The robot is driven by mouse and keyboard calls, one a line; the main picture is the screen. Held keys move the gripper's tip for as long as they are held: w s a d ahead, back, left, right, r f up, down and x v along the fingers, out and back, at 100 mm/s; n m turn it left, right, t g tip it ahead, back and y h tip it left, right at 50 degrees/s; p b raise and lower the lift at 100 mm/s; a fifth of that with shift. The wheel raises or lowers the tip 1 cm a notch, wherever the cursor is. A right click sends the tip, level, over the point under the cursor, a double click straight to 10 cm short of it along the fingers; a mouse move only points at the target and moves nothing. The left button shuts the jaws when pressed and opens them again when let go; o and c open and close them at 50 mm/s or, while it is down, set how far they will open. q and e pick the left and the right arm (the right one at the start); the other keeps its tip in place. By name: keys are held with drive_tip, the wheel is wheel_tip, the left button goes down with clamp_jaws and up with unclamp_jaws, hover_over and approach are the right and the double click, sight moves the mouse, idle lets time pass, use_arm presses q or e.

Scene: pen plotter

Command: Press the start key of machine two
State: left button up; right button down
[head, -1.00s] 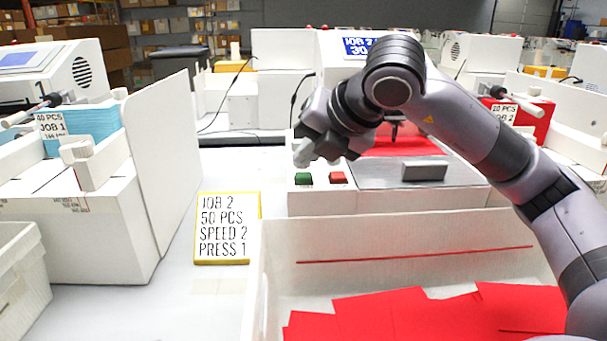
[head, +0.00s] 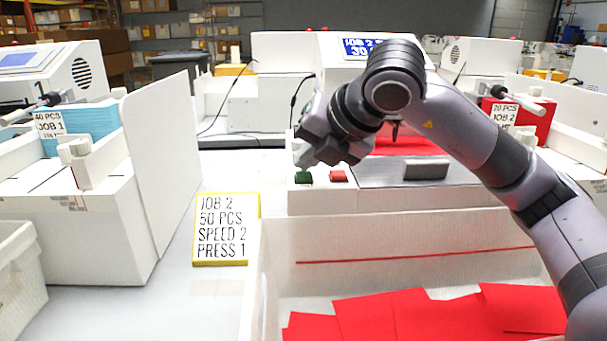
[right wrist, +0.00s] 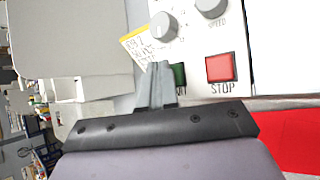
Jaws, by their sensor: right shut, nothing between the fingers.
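Machine two (head: 470,172) stands in the middle, its display (head: 357,47) showing "JOB 2" and partly hidden by my right arm. A green key (head: 303,177) and a red key (head: 338,176) sit on its front left. In the right wrist view the red key (right wrist: 220,68) is labelled STOP. The green key (right wrist: 179,77) there is partly covered by my fingers, and its label is mostly hidden. My right gripper (head: 308,158) is shut and empty, just above and behind the green key in the head view; I cannot tell whether it touches. My left gripper is out of view.
A yellow-edged card (head: 226,229) reading "JOB 2, 50 PCS, SPEED 2, PRESS 1" lies left of the machine. A white bin (head: 400,235) with red sheets stands in front. Two knobs (right wrist: 164,26) sit near the keys. Another machine (head: 75,235) stands at left.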

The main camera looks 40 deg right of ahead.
sight(309, 176)
drive_tip(key=shift+f, duration=0.3)
idle(0.5)
drive_tip(key=shift+r, duration=0.1)
drive_tip(key=shift+r+p, duration=0.3)
drive_tip(key=shift+r, duration=0.45)
drive_tip(key=shift+r, duration=0.1)
wheel_tip(309, 176, up, 5)
drive_tip(key=p, duration=0.3)
drive_tip(key=shift+p, duration=0.4)
idle(0.5)
